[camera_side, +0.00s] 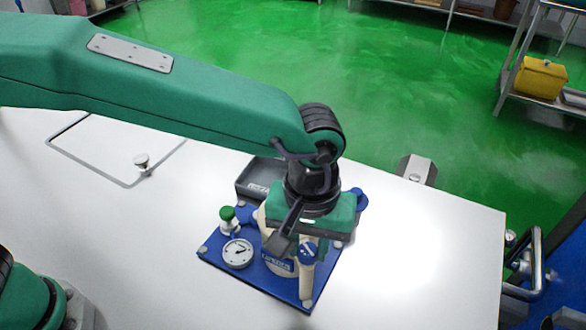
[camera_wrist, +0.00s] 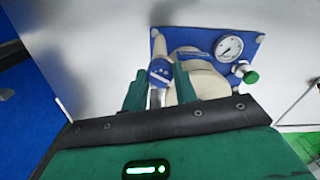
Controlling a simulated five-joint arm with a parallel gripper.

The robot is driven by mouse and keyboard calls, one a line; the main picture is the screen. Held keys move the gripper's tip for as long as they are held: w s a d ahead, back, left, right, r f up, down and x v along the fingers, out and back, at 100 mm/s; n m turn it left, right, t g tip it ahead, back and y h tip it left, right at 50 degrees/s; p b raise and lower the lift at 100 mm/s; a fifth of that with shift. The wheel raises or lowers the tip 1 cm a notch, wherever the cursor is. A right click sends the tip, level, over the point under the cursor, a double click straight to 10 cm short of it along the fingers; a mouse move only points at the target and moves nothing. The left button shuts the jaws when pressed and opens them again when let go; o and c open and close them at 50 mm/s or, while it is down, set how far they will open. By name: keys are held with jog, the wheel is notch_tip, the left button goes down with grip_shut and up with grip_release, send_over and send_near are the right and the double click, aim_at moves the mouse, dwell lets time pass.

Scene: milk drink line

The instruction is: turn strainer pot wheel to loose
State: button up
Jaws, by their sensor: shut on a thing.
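The strainer pot is a cream body (camera_wrist: 205,82) with a blue label (camera_side: 278,263), standing on a blue base plate (camera_side: 216,255). Its wheel looks to be the round blue part with white marks (camera_side: 309,250), which also shows in the wrist view (camera_wrist: 160,71). My gripper (camera_side: 297,238) points down over the pot. In the wrist view its two green fingers (camera_wrist: 160,88) stand either side of the blue wheel and are shut on it. My gripper hides much of the pot in the side view, and the exact finger contact is not clear.
A dial gauge (camera_side: 238,254) and a green-capped knob (camera_side: 228,213) stand close to the left of the pot. A dark tray (camera_side: 258,178) lies behind it. The white table (camera_side: 420,265) is clear at right. A metal fitting (camera_side: 417,169) sits at its back edge.

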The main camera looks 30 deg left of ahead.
aim_at(307, 248)
jog(key=n, duration=1.2)
dwell(0.6)
jog(key=o, duration=1)
jog(key=shift+r, duration=3.95)
jog(key=shift+a, duration=0.1)
